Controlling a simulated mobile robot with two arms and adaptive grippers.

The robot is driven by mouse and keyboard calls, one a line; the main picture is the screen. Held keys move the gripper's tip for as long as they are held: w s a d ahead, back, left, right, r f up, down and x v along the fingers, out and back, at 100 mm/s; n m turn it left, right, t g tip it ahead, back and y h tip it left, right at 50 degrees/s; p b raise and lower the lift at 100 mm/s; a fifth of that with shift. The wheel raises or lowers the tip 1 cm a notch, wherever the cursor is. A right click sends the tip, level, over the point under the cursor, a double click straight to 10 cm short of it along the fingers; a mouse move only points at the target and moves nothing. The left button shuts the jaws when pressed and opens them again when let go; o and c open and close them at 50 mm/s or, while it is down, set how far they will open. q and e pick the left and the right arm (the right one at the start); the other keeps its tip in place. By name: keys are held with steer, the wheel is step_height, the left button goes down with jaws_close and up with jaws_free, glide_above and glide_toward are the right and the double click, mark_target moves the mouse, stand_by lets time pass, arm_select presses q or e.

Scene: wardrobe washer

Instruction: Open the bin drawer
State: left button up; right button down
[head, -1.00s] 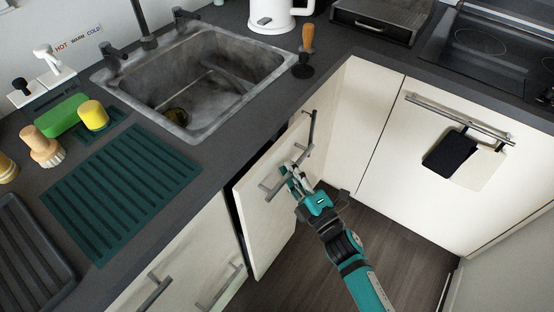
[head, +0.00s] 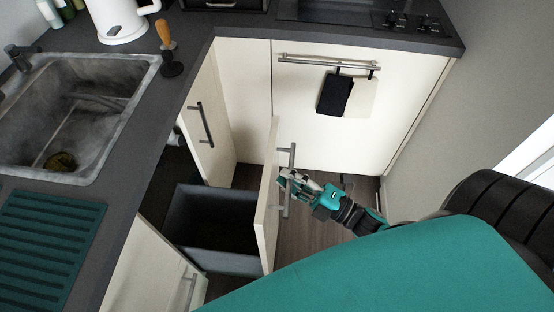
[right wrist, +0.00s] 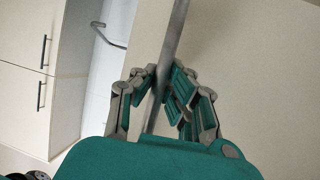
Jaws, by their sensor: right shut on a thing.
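The bin drawer is pulled out under the sink counter, with its cream front panel (head: 266,205) well clear of the cabinet. A dark grey bin (head: 215,255) shows behind the panel, and its inside looks dark and empty. My right gripper (head: 284,180) is shut on the drawer's grey bar handle (head: 291,155) on the outer face of the panel. In the right wrist view the handle bar (right wrist: 176,30) passes between the fingers (right wrist: 165,98). My left gripper is not in view.
A cabinet door with a dark handle (head: 201,122) stands beside the drawer. A rail (head: 325,64) with a black cloth (head: 334,94) and a pale cloth hangs on the far cabinet. Dark floor (head: 305,240) lies right of the drawer. The sink (head: 70,115) is at left.

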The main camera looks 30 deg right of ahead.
steer(key=shift+r, duration=0.1)
steer(key=c, duration=1.3)
jaws_free()
steer(key=shift+c, duration=0.2)
steer(key=v, duration=1.2)
